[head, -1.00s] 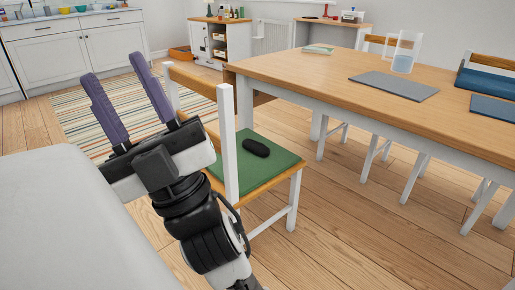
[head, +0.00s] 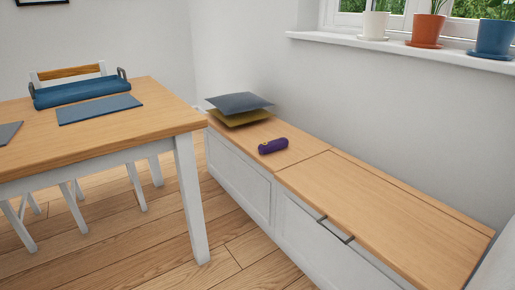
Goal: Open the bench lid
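A white bench with a wooden top runs along the wall under the window in the head view. The bench lid (head: 385,215) is the nearer wooden panel at the right, lying flat and closed. A dark handle (head: 336,230) sits at its front edge. A purple cylinder (head: 273,146) lies on the farther part of the top, just left of the lid. A grey cushion (head: 240,102) rests on a yellow cushion (head: 238,118) at the far end. My gripper is not in view.
A wooden table (head: 95,127) with white legs stands at the left, holding a blue tray (head: 82,92) and mats. A chair (head: 68,72) is behind it. Flowerpots (head: 425,31) stand on the windowsill. Bare floor (head: 235,250) lies between table and bench.

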